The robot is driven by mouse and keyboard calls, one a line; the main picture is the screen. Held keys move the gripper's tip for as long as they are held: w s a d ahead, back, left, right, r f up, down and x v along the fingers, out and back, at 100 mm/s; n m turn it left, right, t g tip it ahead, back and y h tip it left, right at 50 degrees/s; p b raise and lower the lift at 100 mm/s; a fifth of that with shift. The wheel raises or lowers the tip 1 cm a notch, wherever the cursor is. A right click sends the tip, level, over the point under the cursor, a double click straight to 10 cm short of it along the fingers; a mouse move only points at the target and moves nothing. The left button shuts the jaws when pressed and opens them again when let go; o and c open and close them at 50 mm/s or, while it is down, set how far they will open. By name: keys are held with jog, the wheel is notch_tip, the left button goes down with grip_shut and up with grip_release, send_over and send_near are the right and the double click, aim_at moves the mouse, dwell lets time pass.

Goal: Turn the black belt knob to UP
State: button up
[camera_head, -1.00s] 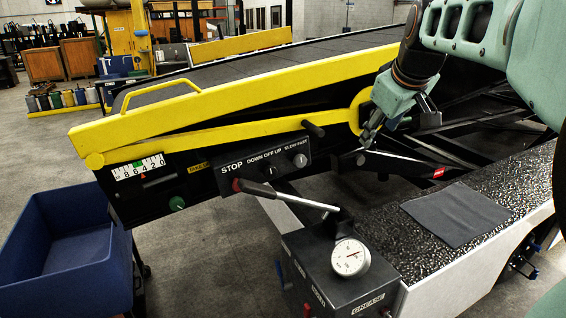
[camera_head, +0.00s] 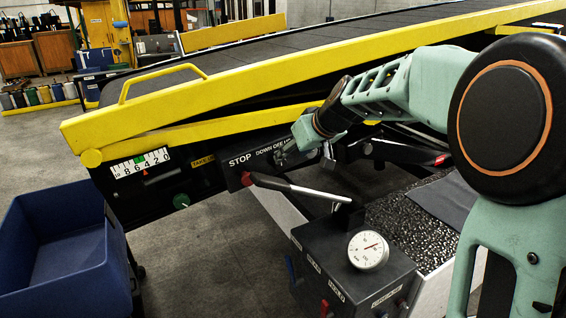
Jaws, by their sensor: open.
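The black control panel (camera_head: 262,178) is mounted on the side of the belt loader, with white lettering STOP, DOWN and OFF showing; the rest of the lettering is covered. My gripper (camera_head: 290,153) is open, just in front of the right part of this panel, below the DOWN OFF lettering. The black belt knob sits under that lettering and is largely hidden behind my gripper, so I cannot tell its setting or whether my fingers touch it. The red STOP button (camera_head: 247,179) shows at the panel's left.
A green knob (camera_head: 181,201) is at the left. A blue bin (camera_head: 60,245) stands lower left. The yellow rail (camera_head: 230,92) runs above.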

aim_at(282, 164)
jog(key=p+x, duration=0.1)
jog(key=x, duration=0.7)
jog(key=shift+c, duration=0.4)
jog(key=c, duration=1)
